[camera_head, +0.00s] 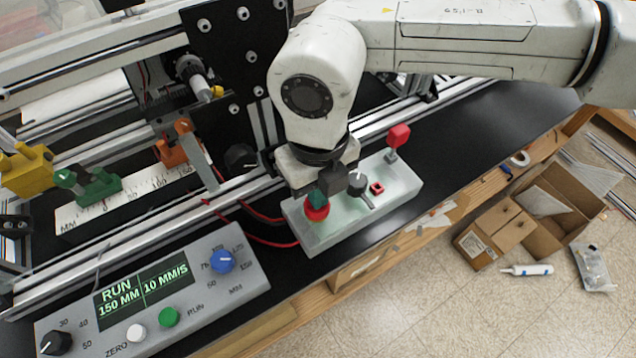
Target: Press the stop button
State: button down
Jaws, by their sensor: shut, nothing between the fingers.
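A round red button (317,212) sits at the left end of a pale grey-green control box (328,237) on the black bench. No label on it is readable; it looks like the stop button. My gripper (318,199) comes down from above, shut and empty. Its dark green fingertips are over the red button and hide part of its top. I cannot tell whether they touch it. The display (143,288) on the grey panel (215,304) reads RUN, 150 MM, 10 MM/S.
The box also carries a black knob (357,183), a small red switch (377,188) and a red-topped lever (399,137). The panel has green (168,317) and white (136,333) buttons. The extrusion frame stands behind; cardboard boxes (520,226) are on the floor right.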

jog(key=shift+f+b, duration=0.85)
jog(key=shift+b, duration=0.15)
jog(key=shift+s+d+f, duration=0.1)
jog(key=shift+d+f, duration=0.05)
jog(key=shift+f, duration=0.15)
jog(key=shift+b, duration=0.3)
jog(key=shift+r, duration=0.25)
notch_tip(320, 180, up, 15)
jog(key=p, duration=0.1)
